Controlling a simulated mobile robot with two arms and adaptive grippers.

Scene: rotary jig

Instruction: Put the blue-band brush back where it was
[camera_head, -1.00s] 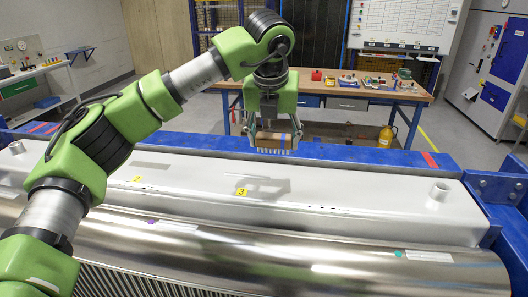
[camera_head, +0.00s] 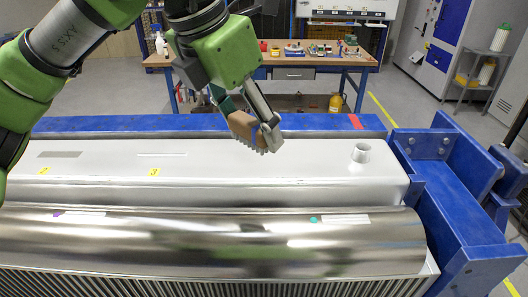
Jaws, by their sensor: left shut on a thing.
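My left gripper (camera_head: 256,128) is shut on a brush (camera_head: 242,126) with a brown wooden back. The gripper holds the brush tilted above the back part of the grey-white casing (camera_head: 220,168). The brush looks clear of the casing, but its exact height cannot be told. The fingers cover part of the brush. My right gripper does not show.
A polished metal cylinder (camera_head: 200,240) lies in front of the casing. A blue frame (camera_head: 455,190) stands at the right. Behind is a wooden workbench (camera_head: 330,60) with several small items.

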